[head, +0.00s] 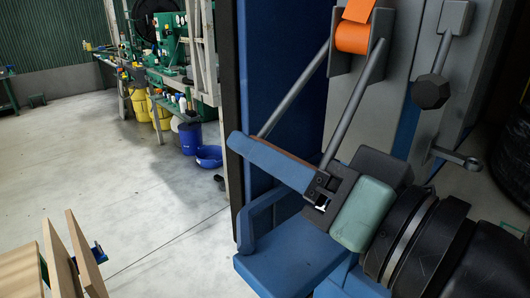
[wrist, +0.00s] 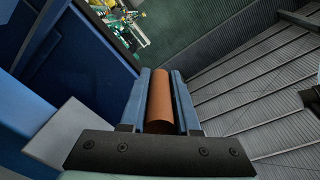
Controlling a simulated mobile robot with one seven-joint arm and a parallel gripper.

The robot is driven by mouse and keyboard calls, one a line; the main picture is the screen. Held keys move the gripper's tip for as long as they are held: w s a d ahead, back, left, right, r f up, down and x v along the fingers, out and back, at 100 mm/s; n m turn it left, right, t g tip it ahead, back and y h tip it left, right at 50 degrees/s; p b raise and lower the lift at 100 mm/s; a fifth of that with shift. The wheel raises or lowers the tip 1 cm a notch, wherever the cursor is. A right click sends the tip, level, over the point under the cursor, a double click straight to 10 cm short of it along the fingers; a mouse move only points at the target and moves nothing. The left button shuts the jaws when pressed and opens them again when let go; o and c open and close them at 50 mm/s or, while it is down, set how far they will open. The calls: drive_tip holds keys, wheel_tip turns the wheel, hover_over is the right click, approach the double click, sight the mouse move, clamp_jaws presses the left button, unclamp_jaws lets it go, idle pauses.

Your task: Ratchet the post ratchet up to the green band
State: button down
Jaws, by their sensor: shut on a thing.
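The post ratchet has a grey bracket (head: 370,45) with an orange strap (head: 352,34) wound on it, at the top of the head view. Two grey rods (head: 350,112) run down from the bracket to a brown grip bar. My gripper (head: 238,140) is shut on this grip bar, its blue fingers lying along both sides. In the wrist view the brown grip bar (wrist: 160,95) lies lengthwise between the two fingers (wrist: 160,72). The near finger hides most of the bar in the head view. I cannot make out a green band in either view.
Right of the ratchet, a grey lever with a dark hexagonal knob (head: 432,92) hangs on a grey panel. A blue upright panel (head: 280,70) stands close behind my gripper. Wooden boards (head: 62,262) are at the lower left. The concrete floor (head: 120,180) between is mostly clear.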

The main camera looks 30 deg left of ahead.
drive_tip(key=shift+r, duration=0.1)
drive_tip(key=c, duration=0.7)
unclamp_jaws()
drive_tip(key=shift+s, duration=0.1)
drive_tip(key=shift+o, duration=0.2)
drive_tip(key=b+v, duration=0.5)
drive_tip(key=v, duration=0.8)
